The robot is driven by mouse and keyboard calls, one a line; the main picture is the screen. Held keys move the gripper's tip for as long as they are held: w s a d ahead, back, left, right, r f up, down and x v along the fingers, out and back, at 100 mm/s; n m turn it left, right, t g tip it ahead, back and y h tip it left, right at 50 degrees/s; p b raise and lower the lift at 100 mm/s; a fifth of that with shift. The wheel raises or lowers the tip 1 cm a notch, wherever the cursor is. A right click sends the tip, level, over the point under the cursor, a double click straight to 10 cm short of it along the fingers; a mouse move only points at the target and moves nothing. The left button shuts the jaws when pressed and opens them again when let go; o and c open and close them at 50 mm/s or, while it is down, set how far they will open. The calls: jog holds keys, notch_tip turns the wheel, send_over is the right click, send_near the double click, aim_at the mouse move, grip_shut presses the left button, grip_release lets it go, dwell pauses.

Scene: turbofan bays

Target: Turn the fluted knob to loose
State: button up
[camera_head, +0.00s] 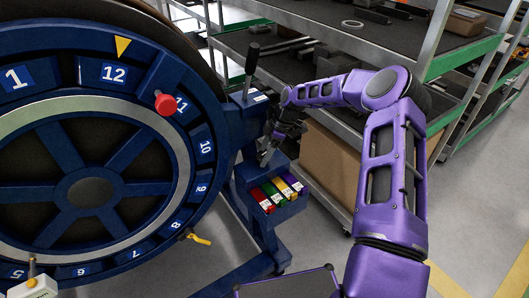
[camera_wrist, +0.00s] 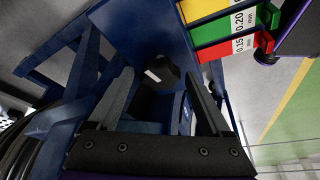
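The fluted knob (camera_wrist: 162,76) is dark, with a pale mark on its face, and sits on the blue stand in the wrist view. My gripper (camera_wrist: 159,86) is open there, with one finger on each side of the knob. I cannot tell whether either finger touches it. In the head view my gripper (camera_head: 266,154) is at the blue stand, just above the coloured blocks, and I cannot make out the knob behind it.
A big blue numbered wheel (camera_head: 90,192) with a red knob (camera_head: 165,103) stands left. A black lever (camera_head: 251,66) rises above the stand. Coloured labelled blocks (camera_head: 277,193) sit below my gripper. Shelving (camera_head: 350,45) and a cardboard box (camera_head: 330,165) are behind my arm.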

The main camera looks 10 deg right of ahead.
jog(key=shift+r, duration=0.15)
jog(key=v, duration=1.7)
jog(key=shift+s+r+p, duration=0.1)
jog(key=shift+p, duration=0.3)
